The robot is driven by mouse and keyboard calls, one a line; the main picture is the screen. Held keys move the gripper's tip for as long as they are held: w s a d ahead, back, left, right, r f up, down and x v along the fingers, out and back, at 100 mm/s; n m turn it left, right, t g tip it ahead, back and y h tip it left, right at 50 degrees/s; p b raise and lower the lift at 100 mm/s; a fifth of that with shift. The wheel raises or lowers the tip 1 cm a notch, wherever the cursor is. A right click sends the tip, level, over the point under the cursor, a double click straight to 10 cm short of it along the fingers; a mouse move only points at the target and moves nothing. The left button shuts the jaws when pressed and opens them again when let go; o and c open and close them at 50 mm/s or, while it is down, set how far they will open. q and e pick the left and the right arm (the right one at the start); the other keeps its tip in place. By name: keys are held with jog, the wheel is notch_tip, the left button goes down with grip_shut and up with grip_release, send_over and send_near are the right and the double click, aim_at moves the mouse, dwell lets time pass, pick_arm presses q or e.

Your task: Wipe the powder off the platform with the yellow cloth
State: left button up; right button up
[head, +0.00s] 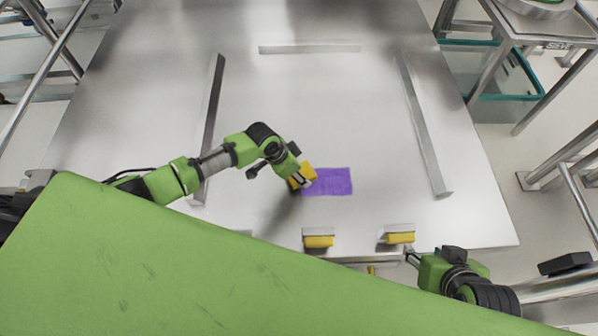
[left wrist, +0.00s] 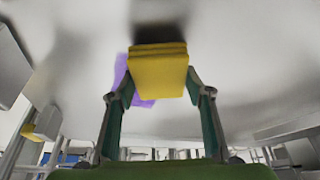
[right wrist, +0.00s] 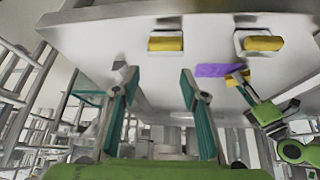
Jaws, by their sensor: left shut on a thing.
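The purple powder (head: 335,182) lies as a rectangular patch on the grey metal platform (head: 300,110), also visible in the right wrist view (right wrist: 215,70). My left gripper (head: 294,178) is shut on the yellow cloth (head: 304,174), over the left end of the patch. The left wrist view shows the folded cloth (left wrist: 158,75) between the fingers, with purple (left wrist: 121,82) behind and left of it. Contact with the platform is unclear. My right gripper (right wrist: 158,82) is open and empty, near the platform's front edge at the lower right in the head view.
Two yellow blocks or cloths sit in metal holders at the platform's front edge, one in the middle (head: 319,242) and one to the right (head: 400,238). Metal bars stand on the left (head: 210,120), back (head: 310,48) and right (head: 422,125). The surface between them is otherwise clear.

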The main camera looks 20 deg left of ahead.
aim_at(304, 171)
pick_arm(q)
jog(key=shift+r+p, duration=0.65)
jog(key=shift+r, duration=0.25)
pick_arm(e)
jog(key=s+d+f+g, duration=0.1)
jog(key=s+d+g, duration=0.15)
jog(key=s, duration=0.35)
pick_arm(q)
jog(key=shift+r+p, duration=0.85)
jog(key=shift+p, duration=0.35)
jog(key=shift+r+p, duration=0.45)
jog(key=shift+p, duration=0.05)
jog(key=shift+r+p, duration=0.6)
jog(key=shift+p, duration=0.05)
jog(key=shift+r+p, duration=0.35)
jog(key=shift+p, duration=0.05)
pick_arm(e)
notch_tip(304, 171, down, 15)
jog(key=a+g, duration=0.1)
jog(key=shift+w+a+h, duration=0.3)
jog(key=shift+a, duration=0.1)
jog(key=shift+r, duration=0.1)
pick_arm(q)
jog(key=shift+r, duration=0.1)
